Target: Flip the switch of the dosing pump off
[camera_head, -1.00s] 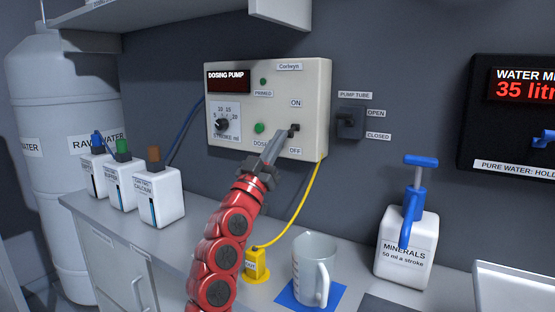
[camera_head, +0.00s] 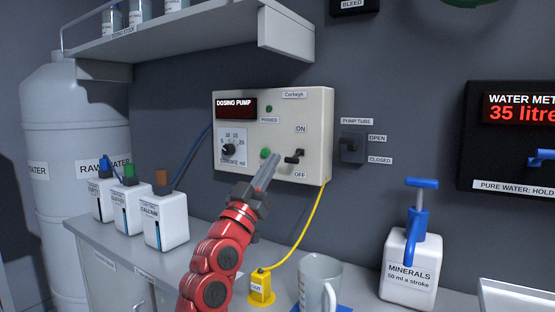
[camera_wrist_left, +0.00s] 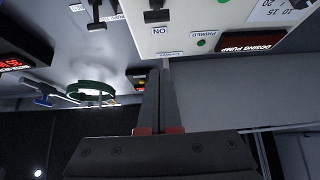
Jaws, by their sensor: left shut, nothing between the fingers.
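The dosing pump (camera_head: 222,165) is a cream box on the wall with a dark red display. Its black switch (camera_head: 294,158) sits low on the right, between the ON label above and the OFF label below. I cannot tell clearly which way its lever points. My left gripper (camera_head: 272,164) is shut and empty, with its tips in front of the panel just left of the switch, seemingly apart from it. The wrist view shows the shut fingers (camera_wrist_left: 166,72), with the pump upside down and the switch (camera_wrist_left: 157,15) at the top edge. My right gripper is out of view.
A pump tube valve (camera_head: 352,148) is on the wall right of the pump. A yellow cable runs to a yellow plug (camera_head: 261,288). White bottles (camera_head: 165,220), a clear jug (camera_head: 318,280) and a minerals bottle (camera_head: 408,270) stand on the counter. A shelf (camera_head: 180,45) overhangs.

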